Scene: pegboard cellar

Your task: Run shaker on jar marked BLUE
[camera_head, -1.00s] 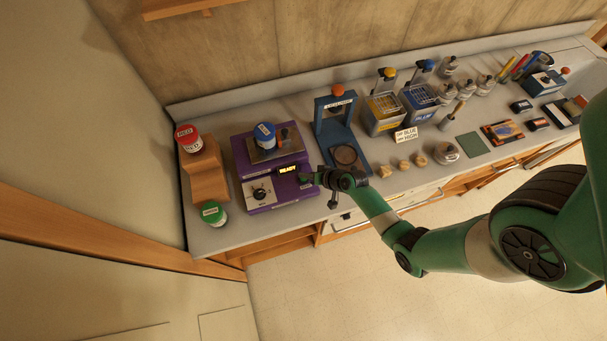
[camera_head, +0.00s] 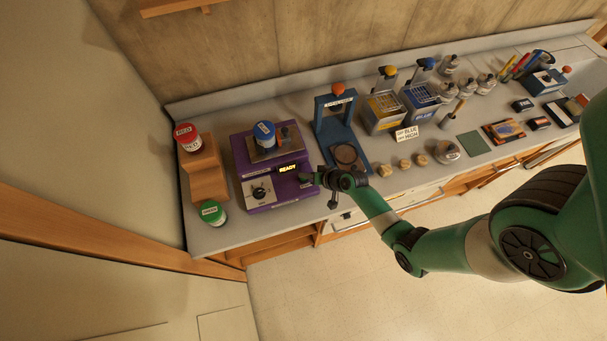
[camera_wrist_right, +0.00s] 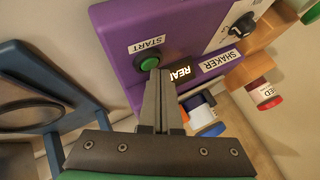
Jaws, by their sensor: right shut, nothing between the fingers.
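The purple shaker (camera_head: 262,196) stands on the left part of the counter, and its display (camera_head: 287,169) reads READY. The blue-lidded jar (camera_head: 265,133) sits upright on the shaker's metal platform (camera_head: 290,147). In the right wrist view the shaker's front (camera_wrist_right: 128,40) carries a green button (camera_wrist_right: 146,61) labelled START and a dial (camera_wrist_right: 242,26). My right gripper (camera_head: 306,179) is shut and empty at the shaker's front right corner. Its fingertips (camera_wrist_right: 156,75) appear just below the START button in the right wrist view; I cannot tell if they touch it. My left gripper is out of view.
A red-lidded jar (camera_head: 187,136) stands on a wooden step (camera_head: 206,172), with a green-lidded jar (camera_head: 212,211) in front. A blue press (camera_head: 335,130) stands right of the shaker. Baths, bottles and a card (camera_head: 406,134) reading BLUE and HIGH lie further right.

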